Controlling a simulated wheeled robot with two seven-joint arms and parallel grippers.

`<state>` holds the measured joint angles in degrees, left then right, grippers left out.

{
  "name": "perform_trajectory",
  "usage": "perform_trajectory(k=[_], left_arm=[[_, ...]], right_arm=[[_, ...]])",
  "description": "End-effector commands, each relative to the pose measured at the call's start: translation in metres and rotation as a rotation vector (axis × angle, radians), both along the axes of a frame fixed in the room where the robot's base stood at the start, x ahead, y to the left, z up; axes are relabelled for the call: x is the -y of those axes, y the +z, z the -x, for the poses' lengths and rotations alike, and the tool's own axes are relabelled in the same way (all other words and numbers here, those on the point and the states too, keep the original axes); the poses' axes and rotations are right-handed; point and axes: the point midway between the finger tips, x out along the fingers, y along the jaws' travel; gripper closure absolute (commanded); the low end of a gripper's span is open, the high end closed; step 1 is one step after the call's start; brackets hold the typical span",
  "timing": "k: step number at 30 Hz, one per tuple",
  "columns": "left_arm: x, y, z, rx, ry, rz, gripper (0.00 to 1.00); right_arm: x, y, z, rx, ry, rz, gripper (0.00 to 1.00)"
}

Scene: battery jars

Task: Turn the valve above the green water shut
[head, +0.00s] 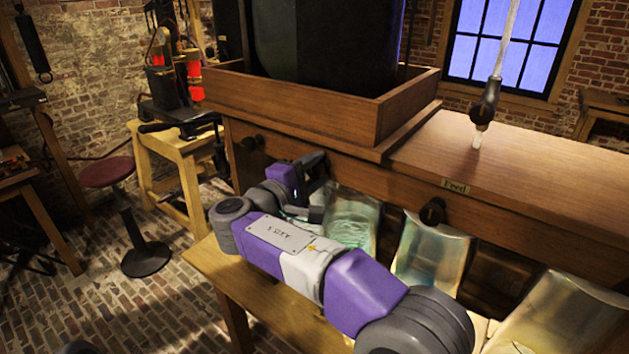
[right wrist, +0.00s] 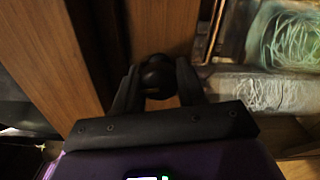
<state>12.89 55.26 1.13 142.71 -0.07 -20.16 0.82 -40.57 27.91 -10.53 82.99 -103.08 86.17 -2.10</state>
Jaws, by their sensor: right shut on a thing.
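A glass jar with green water (head: 350,218) stands under the wooden beam in the head view. Green swirls of it also show at the upper right of the right wrist view (right wrist: 290,38). My right gripper (head: 316,180) is at the beam's front, just above and left of that jar. In the right wrist view its two dark fingers (right wrist: 158,84) are on either side of a round black valve knob (right wrist: 157,72) on the wood, shut on it. The knob is hidden behind the gripper in the head view. My left gripper is not in view.
Another dark valve knob (head: 433,211) sits under the "Feed" label, above a pale jar (head: 431,252). A further jar (head: 565,315) stands at the lower right. A third knob (head: 251,143) is at the beam's left. A wooden tray (head: 290,108) holds a large dark vessel.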

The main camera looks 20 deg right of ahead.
Motion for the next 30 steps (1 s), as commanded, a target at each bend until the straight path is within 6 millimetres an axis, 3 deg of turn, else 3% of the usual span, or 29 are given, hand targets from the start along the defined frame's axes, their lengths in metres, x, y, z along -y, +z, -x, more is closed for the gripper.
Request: perform_trajectory(k=[10,29,30], left_arm=[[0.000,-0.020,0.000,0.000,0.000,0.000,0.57],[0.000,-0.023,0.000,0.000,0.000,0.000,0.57],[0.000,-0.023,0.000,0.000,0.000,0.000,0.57]], right_arm=[[-0.001,-0.002,0.000,0.139,0.001,-0.110,0.90],[-0.001,0.000,0.000,0.176,0.001,-0.139,0.90],[-0.001,0.000,0.000,0.176,0.001,-0.139,0.57]])
